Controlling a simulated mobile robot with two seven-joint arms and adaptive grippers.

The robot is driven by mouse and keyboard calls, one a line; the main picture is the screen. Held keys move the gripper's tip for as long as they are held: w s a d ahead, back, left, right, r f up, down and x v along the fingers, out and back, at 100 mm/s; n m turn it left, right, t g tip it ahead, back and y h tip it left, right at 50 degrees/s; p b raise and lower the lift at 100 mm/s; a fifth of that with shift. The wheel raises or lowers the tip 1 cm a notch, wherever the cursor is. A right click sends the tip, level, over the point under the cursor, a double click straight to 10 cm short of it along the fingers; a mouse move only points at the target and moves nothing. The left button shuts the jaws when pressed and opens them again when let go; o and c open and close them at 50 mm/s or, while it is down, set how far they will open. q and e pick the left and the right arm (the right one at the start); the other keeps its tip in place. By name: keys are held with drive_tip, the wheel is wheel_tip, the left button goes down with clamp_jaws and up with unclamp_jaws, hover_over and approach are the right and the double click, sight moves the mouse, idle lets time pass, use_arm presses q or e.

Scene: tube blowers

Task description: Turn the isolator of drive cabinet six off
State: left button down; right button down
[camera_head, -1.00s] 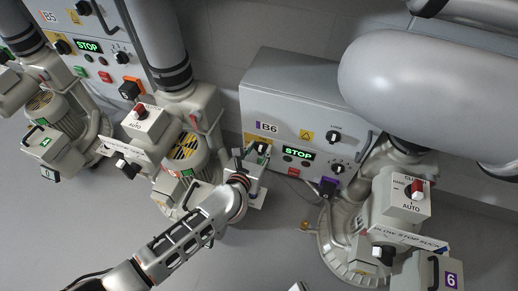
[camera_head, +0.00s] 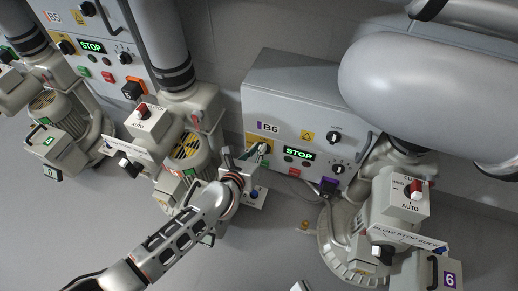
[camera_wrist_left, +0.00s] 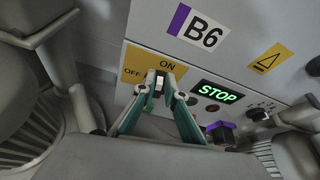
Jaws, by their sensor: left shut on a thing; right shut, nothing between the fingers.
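Drive cabinet six is the grey box marked B6 (camera_head: 305,115), with a lit green STOP display (camera_head: 299,154). Its isolator has a yellow OFF/ON plate (camera_wrist_left: 134,66) at the panel's left; OFF is at left, ON at top. My left gripper (camera_head: 261,149) is at this plate. In the left wrist view my left gripper (camera_wrist_left: 158,90) has its fingers closed around the small isolator handle (camera_wrist_left: 159,79), which stands roughly upright under ON. The fingers partly hide it. Only a pale tip at the bottom edge seems to be my right gripper (camera_head: 300,286), away from the cabinet.
A purple-topped connector (camera_head: 328,186) and several knobs are on the B6 panel's right. Blowers stand on both sides, the right one with a selector box (camera_head: 405,194) and a 6 tag (camera_head: 451,280). Cabinet B5 (camera_head: 90,45) is at left.

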use_arm(q)
drive_tip(key=n+h, duration=0.1)
drive_tip(key=w+a+n+h, duration=0.1)
drive_tip(key=n, duration=0.1)
drive_tip(key=shift+a+b, duration=0.1)
drive_tip(key=shift+b, duration=0.3)
idle(0.5)
drive_tip(key=c, duration=1.8)
unclamp_jaws()
drive_tip(key=o, duration=0.4)
drive_tip(key=shift+w+d+f+h, duration=0.1)
drive_tip(key=shift+d+f+h, duration=0.1)
drive_tip(key=shift+d+h, duration=0.1)
drive_tip(key=shift+c, duration=0.2)
drive_tip(key=shift+s+a+f, duration=0.15)
drive_tip(key=shift+s+a, duration=0.1)
